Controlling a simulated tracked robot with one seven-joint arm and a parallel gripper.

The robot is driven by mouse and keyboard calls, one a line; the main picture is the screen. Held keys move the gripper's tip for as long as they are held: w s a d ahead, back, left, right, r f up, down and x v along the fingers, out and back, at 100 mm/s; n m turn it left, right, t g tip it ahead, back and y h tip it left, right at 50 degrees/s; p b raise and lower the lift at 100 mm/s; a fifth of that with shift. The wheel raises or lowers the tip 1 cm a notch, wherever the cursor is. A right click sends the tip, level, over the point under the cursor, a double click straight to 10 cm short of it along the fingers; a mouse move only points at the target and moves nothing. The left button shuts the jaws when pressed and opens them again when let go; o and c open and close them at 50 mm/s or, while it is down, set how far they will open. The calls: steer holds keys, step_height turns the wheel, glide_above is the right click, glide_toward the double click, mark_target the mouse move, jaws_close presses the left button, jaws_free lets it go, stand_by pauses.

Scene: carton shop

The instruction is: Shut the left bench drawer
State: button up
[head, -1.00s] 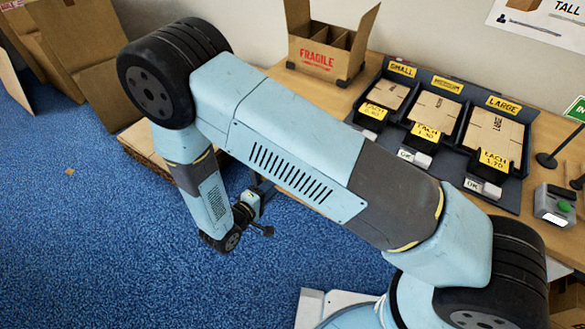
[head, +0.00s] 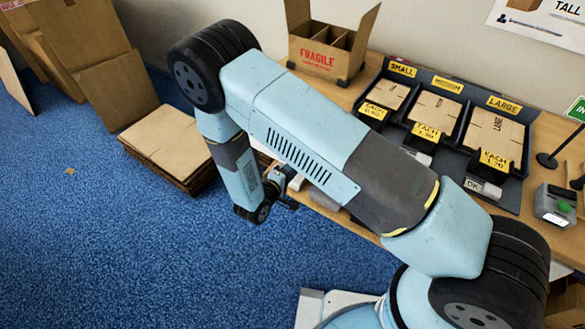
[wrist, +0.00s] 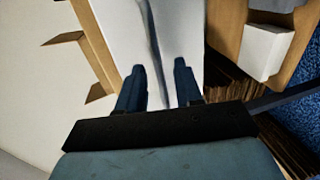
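The left bench drawer is mostly hidden behind my arm in the head view. A pale piece (head: 325,199) at the bench's front edge may be part of it. My gripper (head: 289,190) is low in front of the bench, just left of that piece. In the wrist view, the two dark blue fingers of my gripper (wrist: 159,80) stand apart. A white surface with a grey streak lies beyond and between them; I cannot tell whether it is the drawer or whether the fingers touch it.
The wooden bench (head: 553,130) carries a tray of flat cartons (head: 490,135), a FRAGILE box (head: 320,58) and a grey device (head: 554,205). A cardboard stack (head: 165,145) lies on the blue floor (head: 90,250) left of my gripper.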

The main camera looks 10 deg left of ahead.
steer(key=shift+w+d+f, duration=0.1)
steer(key=shift+w+d, duration=0.15)
steer(key=shift+w, duration=0.25)
steer(key=shift+c, duration=0.4)
jaws_close()
steer(key=shift+s+f, duration=0.1)
stand_by(0.7)
